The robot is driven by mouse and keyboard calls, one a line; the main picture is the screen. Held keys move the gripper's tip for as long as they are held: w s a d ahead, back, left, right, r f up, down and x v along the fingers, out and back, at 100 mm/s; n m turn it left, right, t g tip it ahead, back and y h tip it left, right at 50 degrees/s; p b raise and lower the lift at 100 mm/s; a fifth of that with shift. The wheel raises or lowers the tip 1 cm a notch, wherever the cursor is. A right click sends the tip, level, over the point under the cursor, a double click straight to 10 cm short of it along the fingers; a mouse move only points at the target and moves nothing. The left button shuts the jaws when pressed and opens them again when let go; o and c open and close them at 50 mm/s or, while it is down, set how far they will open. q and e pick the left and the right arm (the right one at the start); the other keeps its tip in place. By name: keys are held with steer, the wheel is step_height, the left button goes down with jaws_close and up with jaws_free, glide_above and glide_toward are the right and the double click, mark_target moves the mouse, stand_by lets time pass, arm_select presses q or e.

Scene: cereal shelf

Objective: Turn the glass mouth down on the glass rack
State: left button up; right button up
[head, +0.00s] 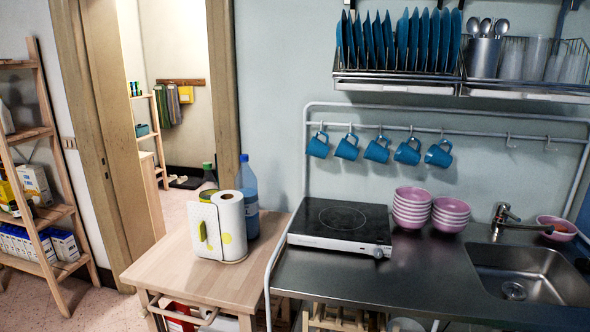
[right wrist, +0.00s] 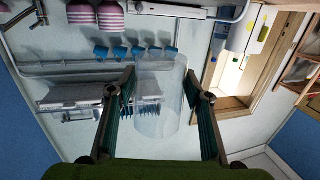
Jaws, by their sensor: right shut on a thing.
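My right gripper (right wrist: 160,98) is shut on a clear glass (right wrist: 158,125) in the right wrist view, with one finger on each side of it. That view shows the room upside down. I cannot tell for certain which end of the glass is its mouth. In the head view, the wire glass rack (head: 525,90) hangs on the wall at the upper right, with several clear glasses (head: 536,58) standing in it. Neither gripper shows in the head view, and my left gripper shows in no view.
Blue plates (head: 388,40) and a cutlery holder (head: 482,58) fill the rack's left part. Blue mugs (head: 376,150) hang from a rail below. Pink bowls (head: 411,208), a cooktop (head: 340,222) and a sink (head: 530,275) are on the counter. A bottle (head: 247,195) stands left.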

steer(key=s+r, duration=0.2)
steer(key=shift+s+a, duration=0.2)
steer(key=shift+s, duration=0.1)
steer(key=shift+s+r+m, duration=0.15)
steer(key=shift+r+m, duration=0.1)
steer(key=shift+m, duration=0.15)
steer(key=m+p, duration=0.4)
steer(key=m, duration=0.2)
steer(key=shift+r, duration=0.15)
steer(key=shift+m, duration=0.8)
steer(key=shift+f+m, duration=0.2)
steer(key=shift+m, duration=0.2)
steer(key=shift+f, duration=0.15)
